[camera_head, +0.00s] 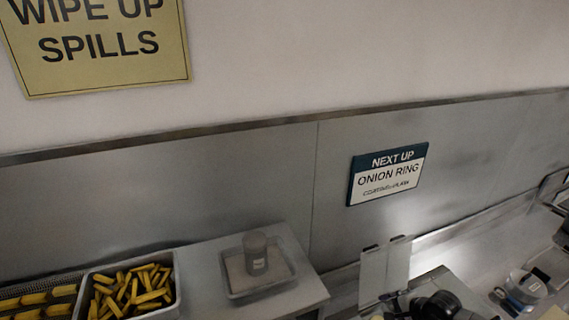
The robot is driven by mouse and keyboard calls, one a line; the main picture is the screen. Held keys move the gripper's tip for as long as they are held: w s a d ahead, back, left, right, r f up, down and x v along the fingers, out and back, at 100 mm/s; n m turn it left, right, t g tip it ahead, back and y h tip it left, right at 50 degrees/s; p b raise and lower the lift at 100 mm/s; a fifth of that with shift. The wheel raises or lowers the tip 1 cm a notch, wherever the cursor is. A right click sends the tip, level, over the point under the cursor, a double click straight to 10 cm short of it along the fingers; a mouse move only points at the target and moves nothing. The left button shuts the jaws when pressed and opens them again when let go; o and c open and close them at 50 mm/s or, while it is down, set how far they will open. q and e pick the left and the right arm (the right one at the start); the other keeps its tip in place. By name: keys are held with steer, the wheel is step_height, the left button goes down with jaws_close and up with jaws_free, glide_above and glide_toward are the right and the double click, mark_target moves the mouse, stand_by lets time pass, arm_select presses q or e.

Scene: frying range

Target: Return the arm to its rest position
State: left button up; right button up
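My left gripper and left arm are not in view.
A grey bin of fries (172,310) stands at the lower left beside a rack of yellow sticks (38,298). A shallow tray (287,262) holds a grey canister (256,253) on the counter. A "NEXT UP ONION RING" sign (387,174) hangs on the wall.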

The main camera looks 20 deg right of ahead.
steer(key=w+a+r+m+t+y, duration=0.1)
steer(key=w+a+r+m+t, duration=0.2)
steer(key=r+m+t, duration=0.3)
steer(key=w+a+r+m+t+y, duration=0.1)
steer(key=w+a+r+m+t, duration=0.2)
steer(key=r+m, duration=0.5)
step_height(320, 180, up, 11)
steer(key=d+m+t+h, duration=0.2)
steer(key=m+t+h, duration=0.55)
steer(key=m, duration=1.35)
steer(key=s+a+f+m+g, duration=0.6)
steer(key=s+f, duration=0.2)
steer(key=s, duration=0.4)
steer(key=s+a+f+m+g+y, duration=0.1)
steer(key=s+a+f+m+g, duration=0.5)
steer(key=s+f, duration=0.3)
steer(key=s+a+f+m+g+y, duration=0.1)
steer(key=s+a+f+m+g, duration=0.4)
steer(key=s, duration=0.9)
step_height(320, 180, down, 4)
steer(key=shift+s+a+f+m+g, duration=0.1)
steer(key=shift+s+a+m+g, duration=0.3)
steer(key=shift+a+g, duration=0.75)
